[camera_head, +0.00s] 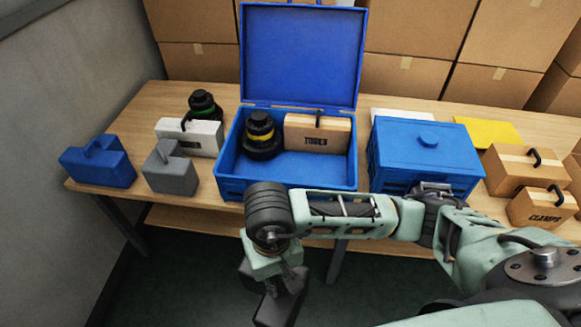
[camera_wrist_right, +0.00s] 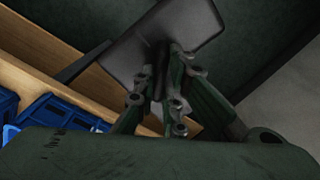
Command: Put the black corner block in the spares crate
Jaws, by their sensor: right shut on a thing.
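The black corner block (camera_head: 280,302) hangs below my right gripper (camera_head: 274,272), in front of the table and lower than its top. My right gripper is shut on it. In the right wrist view the block (camera_wrist_right: 185,32) shows as a dark slab between the fingertips (camera_wrist_right: 163,65). An open blue crate (camera_head: 285,183) with its lid raised stands on the table beyond my right arm. No label reading spares is legible, so I cannot tell for sure which container is the spares crate. My left gripper is not in view.
The open crate holds a black-and-yellow part (camera_head: 262,138) and a wooden TUBES box (camera_head: 318,135). A closed blue box (camera_head: 425,150) stands to its right. Blue (camera_head: 98,165), grey (camera_head: 170,172) and white (camera_head: 203,137) blocks stand left. Wooden boxes (camera_head: 525,165) stand right.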

